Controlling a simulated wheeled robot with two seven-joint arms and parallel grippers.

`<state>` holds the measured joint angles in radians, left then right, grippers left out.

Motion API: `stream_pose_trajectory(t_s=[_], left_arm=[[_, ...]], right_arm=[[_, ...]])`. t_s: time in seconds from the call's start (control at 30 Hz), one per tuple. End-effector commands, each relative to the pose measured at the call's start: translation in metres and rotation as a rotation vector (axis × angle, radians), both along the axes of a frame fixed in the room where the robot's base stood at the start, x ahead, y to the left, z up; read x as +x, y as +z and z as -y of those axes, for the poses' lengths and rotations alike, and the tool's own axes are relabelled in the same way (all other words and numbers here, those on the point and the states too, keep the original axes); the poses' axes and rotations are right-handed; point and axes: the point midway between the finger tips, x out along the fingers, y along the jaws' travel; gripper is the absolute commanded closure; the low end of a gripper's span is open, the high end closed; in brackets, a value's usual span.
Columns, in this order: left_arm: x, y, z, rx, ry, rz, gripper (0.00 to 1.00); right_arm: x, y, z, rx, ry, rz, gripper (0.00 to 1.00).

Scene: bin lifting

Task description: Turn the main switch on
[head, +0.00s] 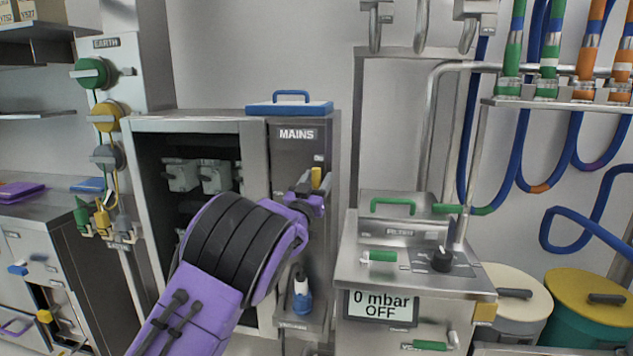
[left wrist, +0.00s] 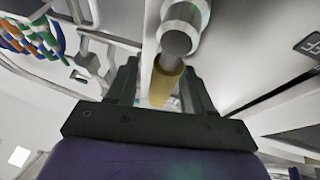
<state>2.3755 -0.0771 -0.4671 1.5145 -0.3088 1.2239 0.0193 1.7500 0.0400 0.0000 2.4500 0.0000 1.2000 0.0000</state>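The main switch is a yellow handle (head: 316,176) on the front of the dark metal cabinet labelled MAINS (head: 297,134). My left gripper (head: 312,192) is at the switch, its fingers partly overlapping it in the head view. In the left wrist view the yellow handle (left wrist: 166,84), on a round metal shaft, lies between the two fingers of the left gripper (left wrist: 161,72). The fingers stand apart on either side of the handle. A gap shows on the left side; the right finger is close to or touching it. My right gripper is not in view.
An open cabinet (head: 193,124) stands left of the switch. A blue-handled lid (head: 290,108) lies on top. To the right is a metal unit with a display (head: 378,307) reading "0 mbar OFF". A blue-and-white connector (head: 302,295) sits below the switch.

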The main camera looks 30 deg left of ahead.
Motion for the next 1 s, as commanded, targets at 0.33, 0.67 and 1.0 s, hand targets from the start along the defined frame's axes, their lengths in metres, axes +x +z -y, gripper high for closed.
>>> stream_pose_trajectory(t_s=[0.33,0.67,1.0], left_arm=[[-0.028,-0.014,0.005,-0.002,0.001,0.000,0.48],[-0.090,-0.038,0.016,0.001,0.000,0.001,0.48],[-0.096,-0.040,0.017,0.000,0.000,0.001,0.48]], right_arm=[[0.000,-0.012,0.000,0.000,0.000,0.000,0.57],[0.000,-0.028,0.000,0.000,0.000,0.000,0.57],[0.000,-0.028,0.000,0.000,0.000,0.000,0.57]])
